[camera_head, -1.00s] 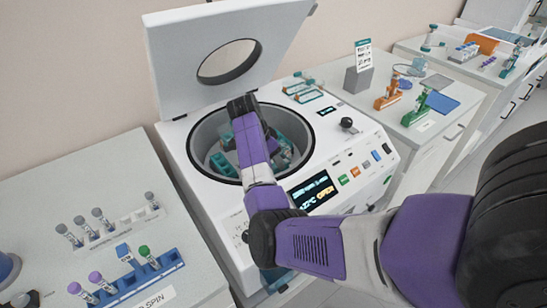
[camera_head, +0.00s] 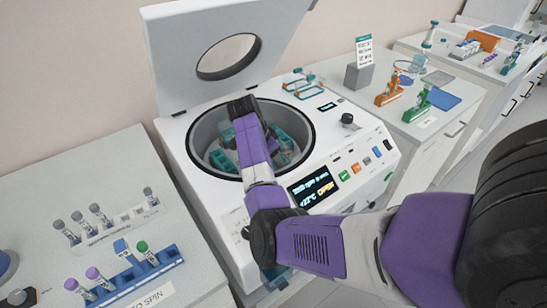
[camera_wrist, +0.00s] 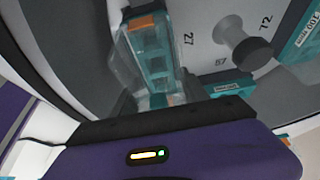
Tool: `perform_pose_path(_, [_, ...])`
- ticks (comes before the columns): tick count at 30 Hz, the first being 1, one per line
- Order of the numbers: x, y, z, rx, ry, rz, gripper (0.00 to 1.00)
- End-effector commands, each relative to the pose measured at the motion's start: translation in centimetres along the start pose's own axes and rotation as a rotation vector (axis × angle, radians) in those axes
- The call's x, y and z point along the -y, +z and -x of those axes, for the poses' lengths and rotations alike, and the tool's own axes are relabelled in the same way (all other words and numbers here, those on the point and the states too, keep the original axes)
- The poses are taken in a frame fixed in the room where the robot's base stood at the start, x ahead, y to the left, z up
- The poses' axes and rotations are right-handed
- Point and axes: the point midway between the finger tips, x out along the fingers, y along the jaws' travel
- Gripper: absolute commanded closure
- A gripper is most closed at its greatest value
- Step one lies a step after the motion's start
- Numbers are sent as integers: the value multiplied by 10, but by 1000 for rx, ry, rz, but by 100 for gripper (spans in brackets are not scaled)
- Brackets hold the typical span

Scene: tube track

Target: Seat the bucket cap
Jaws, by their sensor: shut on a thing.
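The white centrifuge (camera_head: 345,150) stands with its lid (camera_head: 190,75) raised. Teal buckets (camera_head: 283,150) sit in the rotor inside its round bowl. My gripper (camera_head: 241,107) reaches over the bowl, and its own arm hides part of the rotor. In the wrist view, a clear bucket cap (camera_wrist: 128,72) with orange ends lies in front of the gripper body, over or against a teal bucket (camera_wrist: 158,62). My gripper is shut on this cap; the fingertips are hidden. I cannot tell whether the cap touches the bucket rim all round.
The rotor's centre knob (camera_wrist: 252,55) stands up near other labelled buckets. More caps (camera_head: 302,90) lie on the centrifuge top, right of the bowl. A blue tube rack (camera_head: 150,270) is on the left bench. Racks and a blue pad (camera_head: 442,102) occupy the right bench.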

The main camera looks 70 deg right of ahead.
Motion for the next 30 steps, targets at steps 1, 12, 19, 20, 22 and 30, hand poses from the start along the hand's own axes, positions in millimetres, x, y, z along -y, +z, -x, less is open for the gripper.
perform_pose_path(1, [0, 1, -3, 0, 0, 0, 86])
perform_pose_path(12, [0, 3, -7, 0, 0, 0, 86])
perform_pose_path(19, [0, 3, -8, 0, 0, 0, 86])
perform_pose_path(20, [0, 4, -9, 0, 0, 0, 86])
perform_pose_path(22, [0, 4, -10, 0, 0, 0, 86])
perform_pose_path(30, [0, 6, -16, 0, 0, 0, 86])
